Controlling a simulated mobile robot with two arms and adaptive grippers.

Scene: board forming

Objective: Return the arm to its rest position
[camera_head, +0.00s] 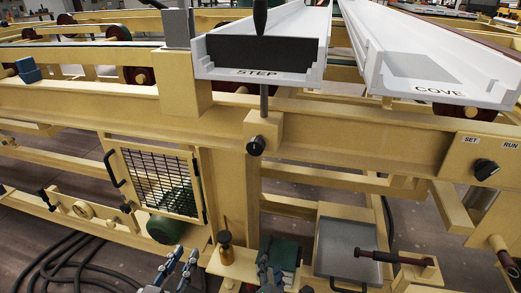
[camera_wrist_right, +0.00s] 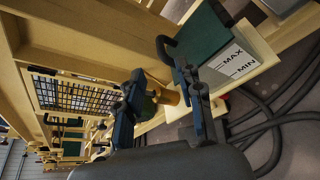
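In the right wrist view, the right gripper's fingers (camera_wrist_right: 150,72) stand apart and look empty. A white container marked MAX and MIN with a dark green top (camera_wrist_right: 205,32) is close beside the right finger; whether they touch, I cannot tell. A brass fitting (camera_wrist_right: 168,96) shows beyond the gap between the fingers.
The yellow machine frame (camera_head: 130,103) spans the view. White troughs marked STEP (camera_head: 258,73) and COVE (camera_head: 440,85) lie above. Hoses (camera_head: 60,262) lie on the floor.

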